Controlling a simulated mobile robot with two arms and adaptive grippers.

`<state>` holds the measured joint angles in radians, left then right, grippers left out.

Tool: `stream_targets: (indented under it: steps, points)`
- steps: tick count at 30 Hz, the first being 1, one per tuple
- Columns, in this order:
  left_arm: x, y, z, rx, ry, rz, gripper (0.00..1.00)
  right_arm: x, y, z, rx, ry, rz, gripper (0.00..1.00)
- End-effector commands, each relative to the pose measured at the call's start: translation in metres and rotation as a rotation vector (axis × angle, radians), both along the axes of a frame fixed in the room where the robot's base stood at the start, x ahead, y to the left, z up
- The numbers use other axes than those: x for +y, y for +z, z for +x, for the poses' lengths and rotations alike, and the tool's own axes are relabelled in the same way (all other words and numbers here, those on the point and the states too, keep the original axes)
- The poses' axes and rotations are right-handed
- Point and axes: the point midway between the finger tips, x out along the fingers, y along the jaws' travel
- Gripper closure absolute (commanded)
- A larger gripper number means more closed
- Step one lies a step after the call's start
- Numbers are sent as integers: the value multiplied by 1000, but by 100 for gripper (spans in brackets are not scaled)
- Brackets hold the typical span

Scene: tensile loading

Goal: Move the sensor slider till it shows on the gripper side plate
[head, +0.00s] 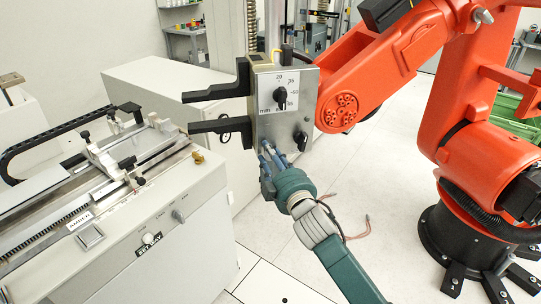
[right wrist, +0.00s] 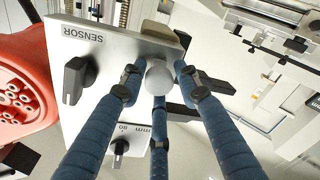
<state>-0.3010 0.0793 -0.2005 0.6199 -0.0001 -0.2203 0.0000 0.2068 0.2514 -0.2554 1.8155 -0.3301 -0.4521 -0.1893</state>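The metal side plate (head: 268,84) of the orange robot's gripper carries a marked dial knob (head: 280,94) and a lower black knob (head: 300,139). The right wrist view shows the plate (right wrist: 108,72) with the printed word SENSOR beside that black knob (right wrist: 74,80). A round grey knob (right wrist: 160,77), possibly the sensor slider, sits near the plate's edge. My right gripper (head: 270,152) is at the plate's lower end. Its three blue fingertips (right wrist: 160,72) surround the grey knob closely; whether they press on it is unclear. The head view hides the grey knob. My left gripper is not in view.
Two black jaws (head: 217,93) stick out left from the plate. The orange robot arm (head: 385,68) holds the plate from the right. A white test machine (head: 160,240) with rails stands at left. Open floor (head: 370,200) lies below and right of the plate.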

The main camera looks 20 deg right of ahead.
Motion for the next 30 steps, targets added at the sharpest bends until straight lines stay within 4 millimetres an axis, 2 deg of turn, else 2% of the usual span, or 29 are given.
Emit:
stream_targets:
  steps: [1,3,4,8,12,19,20,22,23,30]
  points:
    - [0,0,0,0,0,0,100,0,0,0,0,0,0,83]
    - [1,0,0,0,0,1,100,0,0,0,-1,1,0,97]
    - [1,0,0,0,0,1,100,0,0,0,-1,1,0,100]
    - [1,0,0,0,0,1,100,1,0,0,-1,1,1,100]
    - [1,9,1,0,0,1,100,1,9,0,-1,1,1,100]
    - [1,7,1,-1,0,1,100,1,7,0,-1,2,1,100]
    - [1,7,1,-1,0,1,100,1,7,0,-1,3,1,73]
    - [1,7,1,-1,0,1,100,1,7,0,-1,2,1,59]
    - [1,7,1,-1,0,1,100,1,7,0,-1,2,1,55]
    - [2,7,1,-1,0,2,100,0,7,0,0,0,0,55]
